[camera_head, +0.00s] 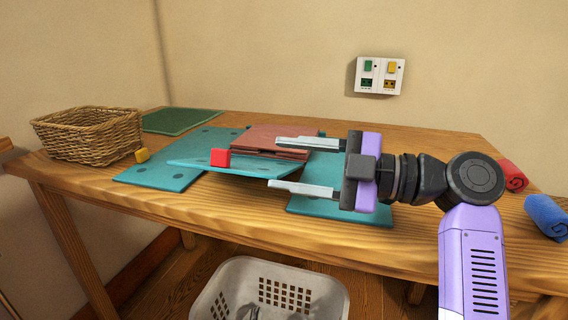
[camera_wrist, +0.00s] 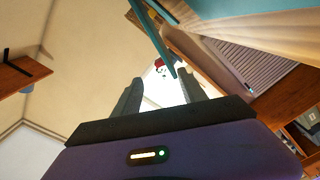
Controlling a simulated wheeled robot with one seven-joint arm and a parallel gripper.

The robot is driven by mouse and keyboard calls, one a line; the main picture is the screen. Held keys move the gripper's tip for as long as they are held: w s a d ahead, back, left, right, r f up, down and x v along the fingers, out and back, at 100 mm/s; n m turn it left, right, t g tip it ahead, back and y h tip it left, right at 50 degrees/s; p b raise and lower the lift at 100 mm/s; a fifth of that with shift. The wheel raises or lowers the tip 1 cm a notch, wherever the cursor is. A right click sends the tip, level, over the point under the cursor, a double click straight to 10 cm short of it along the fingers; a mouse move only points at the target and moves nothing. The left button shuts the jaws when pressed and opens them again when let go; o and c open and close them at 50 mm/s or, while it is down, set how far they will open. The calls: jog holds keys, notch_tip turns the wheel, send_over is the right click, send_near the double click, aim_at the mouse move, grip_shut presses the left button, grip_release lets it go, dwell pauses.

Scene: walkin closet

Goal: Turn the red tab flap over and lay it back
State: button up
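The red tab (camera_head: 220,157) is a small red block on the front left edge of a teal flap (camera_head: 245,166). The flap is lifted and tilted above the teal mat (camera_head: 150,172). My gripper (camera_head: 300,165) is to the right of the tab, fingers pointing left and spread well apart. The flap's right part reaches toward the gap between them. In the wrist view, a thin teal strip (camera_wrist: 152,36), likely the flap edge-on, ends near the gap between my fingers (camera_wrist: 160,92). I cannot tell whether it touches a finger.
A reddish-brown panel (camera_head: 270,138) lies behind the flap. A yellow tab (camera_head: 142,155) is at the mat's left, near a wicker basket (camera_head: 92,140). A green mat (camera_head: 182,121) lies behind. Rolled red (camera_head: 512,176) and blue cloths (camera_head: 547,215) are at right. A white laundry basket (camera_head: 268,290) stands below.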

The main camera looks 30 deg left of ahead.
jog(key=shift+b+v, duration=0.6)
jog(key=shift+v, duration=3.35)
